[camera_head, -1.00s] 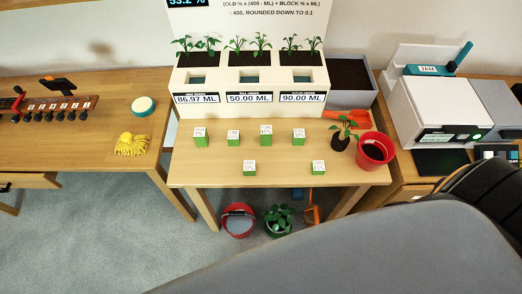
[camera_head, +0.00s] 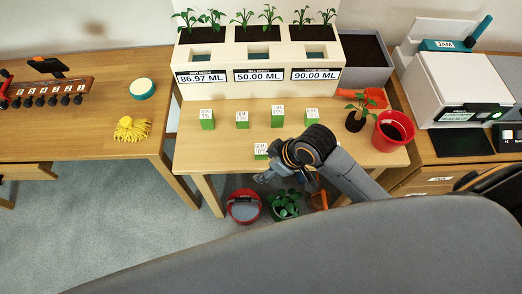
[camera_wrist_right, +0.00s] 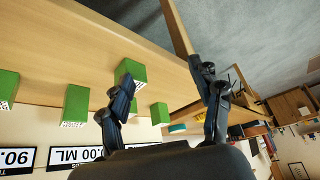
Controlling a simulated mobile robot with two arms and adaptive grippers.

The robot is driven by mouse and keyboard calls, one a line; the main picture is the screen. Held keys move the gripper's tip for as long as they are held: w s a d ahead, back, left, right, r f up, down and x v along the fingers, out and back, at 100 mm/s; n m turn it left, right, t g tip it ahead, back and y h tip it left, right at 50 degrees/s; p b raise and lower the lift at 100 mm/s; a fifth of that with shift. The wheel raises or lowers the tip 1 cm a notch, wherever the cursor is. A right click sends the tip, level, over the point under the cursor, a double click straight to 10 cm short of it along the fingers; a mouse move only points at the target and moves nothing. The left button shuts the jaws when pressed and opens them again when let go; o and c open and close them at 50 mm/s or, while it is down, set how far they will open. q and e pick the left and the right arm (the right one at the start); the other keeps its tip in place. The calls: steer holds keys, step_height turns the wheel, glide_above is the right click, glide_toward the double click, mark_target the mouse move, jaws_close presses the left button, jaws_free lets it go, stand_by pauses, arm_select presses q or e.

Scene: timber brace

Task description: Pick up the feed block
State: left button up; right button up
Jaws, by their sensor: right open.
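Several green feed blocks with white labelled tops stand on the middle table. A back row shows in the head view: far left (camera_head: 207,120), second (camera_head: 242,120), third (camera_head: 278,117) and right (camera_head: 312,116). A front block (camera_head: 261,151), its label seeming to read 10%, is just beyond my right gripper (camera_head: 268,176). That gripper is open and empty at the table's front edge. My right arm hides the table to its right. In the wrist view, the open fingers (camera_wrist_right: 160,82) have a green block (camera_wrist_right: 132,71) behind the left fingertip. My left gripper is not in view.
A white planter stand (camera_head: 262,84) with volume labels stands at the back. A red pot (camera_head: 393,131) and a small dark-potted plant (camera_head: 356,118) stand at the table's right. A red bucket (camera_head: 244,207) and a potted plant (camera_head: 284,205) are on the floor below.

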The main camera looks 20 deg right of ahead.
steer(key=w+d+r+n+g, duration=0.3)
steer(key=w+d+r+n, duration=0.25)
steer(key=r+n, duration=0.2)
glide_toward(255, 155)
steer(key=shift+s+a+f+m, duration=0.2)
steer(key=shift+f+m, duration=0.25)
steer(key=x, duration=0.5)
steer(key=shift+w+d+f, duration=0.1)
steer(key=shift+w+f, duration=0.05)
steer(key=shift+w, duration=0.1)
steer(key=c, duration=1.3)
